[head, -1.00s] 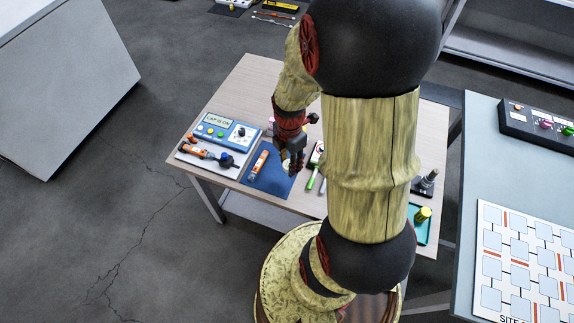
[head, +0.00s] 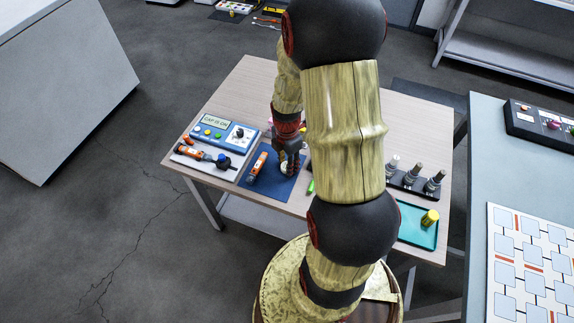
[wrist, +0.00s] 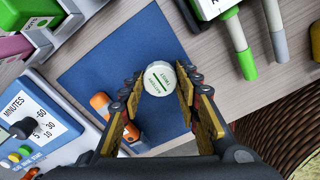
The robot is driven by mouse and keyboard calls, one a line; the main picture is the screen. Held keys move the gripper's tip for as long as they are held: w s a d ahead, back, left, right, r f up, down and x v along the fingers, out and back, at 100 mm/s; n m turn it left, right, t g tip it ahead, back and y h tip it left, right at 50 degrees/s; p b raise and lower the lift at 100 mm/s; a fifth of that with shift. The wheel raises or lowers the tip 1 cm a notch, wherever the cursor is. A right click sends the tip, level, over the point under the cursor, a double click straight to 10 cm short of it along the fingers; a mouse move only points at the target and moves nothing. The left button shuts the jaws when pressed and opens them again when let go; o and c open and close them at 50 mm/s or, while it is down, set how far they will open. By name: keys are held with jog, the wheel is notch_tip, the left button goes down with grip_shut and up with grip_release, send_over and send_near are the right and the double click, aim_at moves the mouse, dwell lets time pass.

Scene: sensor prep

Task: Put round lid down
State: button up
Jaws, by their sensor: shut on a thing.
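The round lid (wrist: 160,78) is a small white disc with green printing. In the wrist view it sits between the tips of my gripper (wrist: 158,88), which is shut on it. The lid is over the blue mat (wrist: 100,70), face up to the camera. In the head view my gripper (head: 288,158) points down over the right part of the mat (head: 262,186), with a pale bit of the lid (head: 286,168) at its tips. I cannot tell whether the lid touches the mat.
An orange-and-white device (head: 259,164) lies on the mat, left of the lid. A blue timer box (head: 222,134) stands left of the mat. Green-tipped (wrist: 246,62) and grey pens lie to the right. A teal tray (head: 410,236) and bottle rack (head: 410,188) are farther right.

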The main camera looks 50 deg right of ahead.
jog(key=o, duration=0.9)
jog(key=shift+f, duration=0.1)
jog(key=shift+c, duration=0.2)
notch_tip(320, 180, up, 12)
jog(key=p, duration=0.5)
jog(key=a+r+m+t, duration=0.2)
jog(key=a+r+m, duration=0.5)
jog(key=a+r, duration=0.55)
jog(key=s+a+r+m+t, duration=0.3)
jog(key=s+a+r+m, duration=0.4)
jog(key=a+r+m, duration=0.2)
notch_tip(320, 180, up, 2)
jog(key=shift+s+a+r+t, duration=0.2)
jog(key=shift+s+a+t, duration=0.1)
jog(key=shift+a, duration=0.3)
